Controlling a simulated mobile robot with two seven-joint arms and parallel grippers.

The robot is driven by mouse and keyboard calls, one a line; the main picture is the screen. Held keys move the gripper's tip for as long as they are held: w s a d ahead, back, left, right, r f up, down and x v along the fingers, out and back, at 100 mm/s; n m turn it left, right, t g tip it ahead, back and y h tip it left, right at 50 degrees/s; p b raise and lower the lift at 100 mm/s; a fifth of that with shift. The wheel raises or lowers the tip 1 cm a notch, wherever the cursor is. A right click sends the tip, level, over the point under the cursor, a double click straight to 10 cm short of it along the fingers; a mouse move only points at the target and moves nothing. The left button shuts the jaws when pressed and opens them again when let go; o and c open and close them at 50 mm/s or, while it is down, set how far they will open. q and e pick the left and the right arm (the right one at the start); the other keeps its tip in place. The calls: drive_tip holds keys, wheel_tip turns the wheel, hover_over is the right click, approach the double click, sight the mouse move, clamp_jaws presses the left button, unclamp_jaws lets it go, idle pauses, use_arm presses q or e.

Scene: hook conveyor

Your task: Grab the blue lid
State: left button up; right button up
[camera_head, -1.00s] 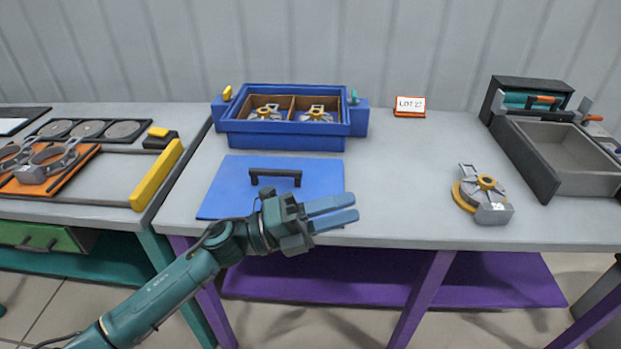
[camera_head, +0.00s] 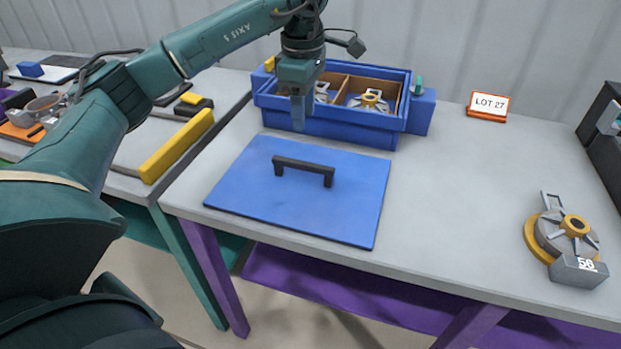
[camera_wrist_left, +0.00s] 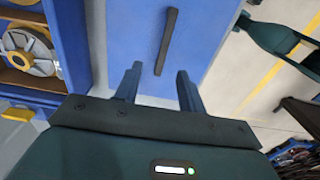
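The blue lid (camera_head: 335,208) lies flat on the grey table, in front of the blue crate (camera_head: 335,128). Its black bar handle (camera_head: 303,168) stands up from its middle. My left gripper (camera_head: 299,122) points down, in front of the crate's left part and above the lid's far edge. In the left wrist view its two fingers (camera_wrist_left: 158,88) are apart with nothing between them, and the lid (camera_wrist_left: 215,35) with its handle (camera_wrist_left: 166,40) lies beyond the fingertips. My right gripper is not in view.
The crate holds metal parts with yellow centres (camera_head: 370,102). A grey and yellow part (camera_head: 567,240) lies at the table's right. An orange-framed LOT 27 sign (camera_head: 488,106) stands at the back. A yellow bar (camera_head: 176,146) edges the left bench.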

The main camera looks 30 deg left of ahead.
use_arm(q)
hover_over(303, 162)
drive_tip(key=f, duration=0.5)
drive_tip(key=shift+w+f, duration=0.15)
drive_tip(key=shift+w, duration=0.1)
drive_tip(key=shift+s+f+p, duration=0.2)
drive_tip(key=shift+f+p, duration=0.05)
drive_tip(key=shift+f, duration=1.1)
drive_tip(key=shift+s+f+p, duration=0.15)
drive_tip(key=shift+f+p, duration=0.05)
drive_tip(key=shift+f, duration=1.15)
drive_tip(key=shift+c, duration=0.2)
clamp_jaws()
drive_tip(key=shift+r, duration=0.1)
